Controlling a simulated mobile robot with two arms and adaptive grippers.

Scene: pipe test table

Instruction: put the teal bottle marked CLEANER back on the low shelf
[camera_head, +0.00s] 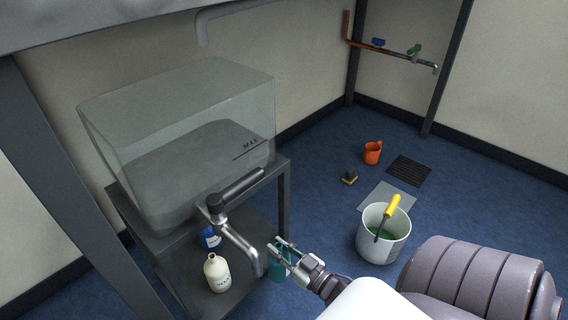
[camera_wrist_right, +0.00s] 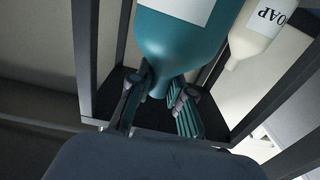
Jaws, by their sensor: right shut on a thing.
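The teal bottle (camera_head: 279,263) is in my right gripper (camera_head: 284,250), at the right edge of the low shelf (camera_head: 236,293) under the clear tank. In the right wrist view the teal bottle (camera_wrist_right: 178,45) fills the top middle, with part of a white label showing; its wording cannot be read. The fingers of my right gripper (camera_wrist_right: 160,100) close on its narrow part from both sides. I cannot tell whether the bottle touches the shelf. My left gripper is not in view.
A cream SOAP bottle (camera_head: 217,273) and a blue bottle (camera_head: 210,238) stand on the low shelf. A tap (camera_head: 236,243) hangs from the tank (camera_head: 185,140) above. A bucket (camera_head: 383,233), orange jug (camera_head: 373,152) and sponge (camera_head: 350,177) are on the blue floor.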

